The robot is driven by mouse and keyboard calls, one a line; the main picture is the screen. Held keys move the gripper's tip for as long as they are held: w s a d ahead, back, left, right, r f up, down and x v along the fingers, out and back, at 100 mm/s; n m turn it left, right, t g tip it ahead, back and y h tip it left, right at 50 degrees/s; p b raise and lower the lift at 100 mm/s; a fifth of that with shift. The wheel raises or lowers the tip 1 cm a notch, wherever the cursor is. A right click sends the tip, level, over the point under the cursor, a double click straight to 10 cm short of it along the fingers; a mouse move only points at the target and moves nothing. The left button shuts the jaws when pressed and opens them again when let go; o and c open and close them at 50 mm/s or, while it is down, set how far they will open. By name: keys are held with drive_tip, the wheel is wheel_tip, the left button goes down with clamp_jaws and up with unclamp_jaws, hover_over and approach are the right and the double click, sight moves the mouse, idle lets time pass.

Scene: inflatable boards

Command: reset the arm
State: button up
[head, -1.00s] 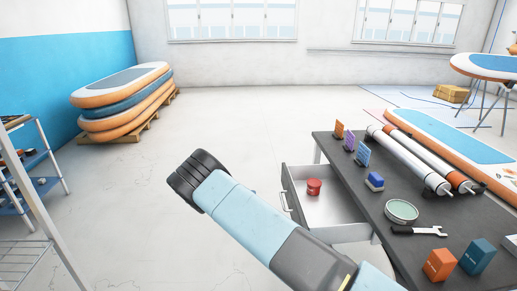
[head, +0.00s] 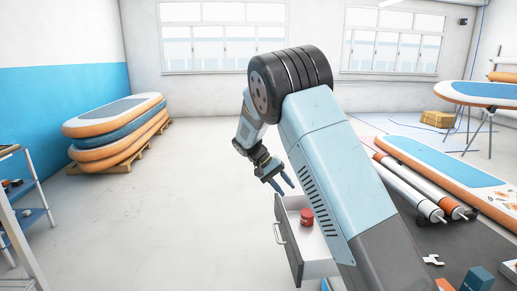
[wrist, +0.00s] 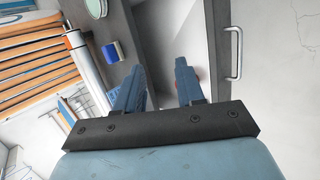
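My gripper (head: 280,182) hangs from my raised arm above the open drawer (head: 289,243) in the head view. Its two blue fingers are apart, with nothing between them. In the wrist view my gripper (wrist: 160,82) is open over the edge between the dark bench top and the drawer (wrist: 165,25). A red can (head: 306,218) stands inside the drawer; in the wrist view a finger hides nearly all of it. My arm covers much of the bench in the head view.
The bench (head: 460,242) carries white rollers (head: 412,190) and a blue box (head: 478,280). A blue block (wrist: 112,52) and a round tin (wrist: 96,7) show in the wrist view. Stacked boards (head: 112,130) and a shelf rack (head: 25,200) stand left. The floor between is clear.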

drive_tip(key=s+d+r+t+y, duration=0.1)
drive_tip(key=s+d+r+y, duration=0.2)
drive_tip(key=s+d+r, duration=0.4)
drive_tip(key=s+d+r+t+y, duration=0.1)
drive_tip(key=s+d+r+y, duration=0.25)
drive_tip(key=s+r, duration=0.55)
drive_tip(key=s+d+r+t, duration=0.1)
drive_tip(key=s+d+t, duration=0.1)
drive_tip(key=s, duration=0.9)
drive_tip(key=s+d+r+t+y, duration=0.1)
drive_tip(key=s+d+t, duration=0.1)
drive_tip(key=s, duration=0.9)
drive_tip(key=shift+s+r+t, duration=0.35)
drive_tip(key=shift+r+t, duration=0.05)
drive_tip(key=shift+t, duration=0.3)
